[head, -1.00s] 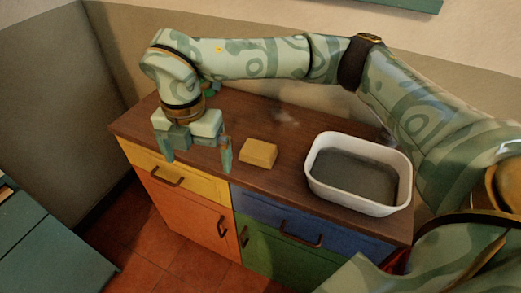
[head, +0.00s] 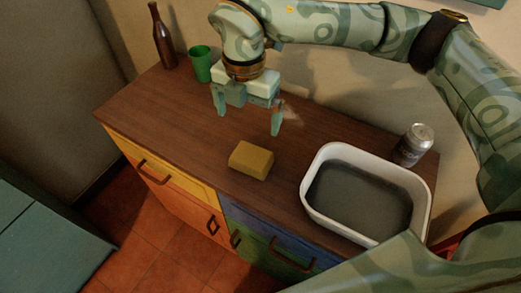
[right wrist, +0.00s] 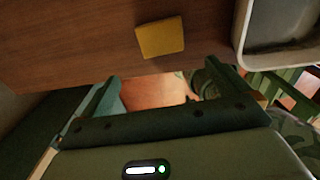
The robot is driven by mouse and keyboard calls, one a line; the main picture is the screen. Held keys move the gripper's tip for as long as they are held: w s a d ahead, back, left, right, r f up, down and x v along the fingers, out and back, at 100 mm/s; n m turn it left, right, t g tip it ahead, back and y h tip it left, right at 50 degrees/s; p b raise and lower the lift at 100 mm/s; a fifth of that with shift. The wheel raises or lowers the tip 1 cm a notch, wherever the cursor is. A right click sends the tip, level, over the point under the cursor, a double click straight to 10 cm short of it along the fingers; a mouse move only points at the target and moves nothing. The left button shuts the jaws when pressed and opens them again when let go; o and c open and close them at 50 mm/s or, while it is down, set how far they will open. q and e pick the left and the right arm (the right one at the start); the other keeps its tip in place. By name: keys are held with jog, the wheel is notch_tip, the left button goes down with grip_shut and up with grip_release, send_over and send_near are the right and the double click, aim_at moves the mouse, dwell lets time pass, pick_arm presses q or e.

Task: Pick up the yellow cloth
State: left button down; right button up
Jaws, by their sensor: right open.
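The yellow cloth (head: 251,159) is a small folded block lying on the brown wooden top of the cabinet, left of the white tub. It also shows in the right wrist view (right wrist: 160,38), beyond the fingertips. My right gripper (head: 248,122) is open and empty, with its fingers pointing down. In the head view it appears above and behind the cloth, apart from it. Its two fingers also show in the right wrist view (right wrist: 160,85), with a clear gap between them. My left gripper is not in view.
A white tub (head: 312,204) with a grey inside stands right of the cloth. A can (head: 413,145) stands behind it. A brown bottle (head: 162,38) and a green cup (head: 200,64) stand at the back left. The cabinet top (head: 165,115) is clear left of the cloth.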

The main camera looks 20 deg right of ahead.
jog(key=b, duration=0.2)
send_over(251, 156)
notch_tip(251, 156, down, 9)
jog(key=shift+w+a+f, duration=0.1)
jog(key=shift+f, duration=0.1)
notch_tip(251, 156, down, 6)
jog(key=shift+r+b, duration=0.15)
jog(key=shift+b, duration=0.75)
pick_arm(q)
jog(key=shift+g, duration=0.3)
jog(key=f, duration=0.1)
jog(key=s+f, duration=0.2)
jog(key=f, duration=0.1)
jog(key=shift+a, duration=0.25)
pick_arm(e)
jog(key=shift+r, duration=0.1)
jog(key=c, duration=0.7)
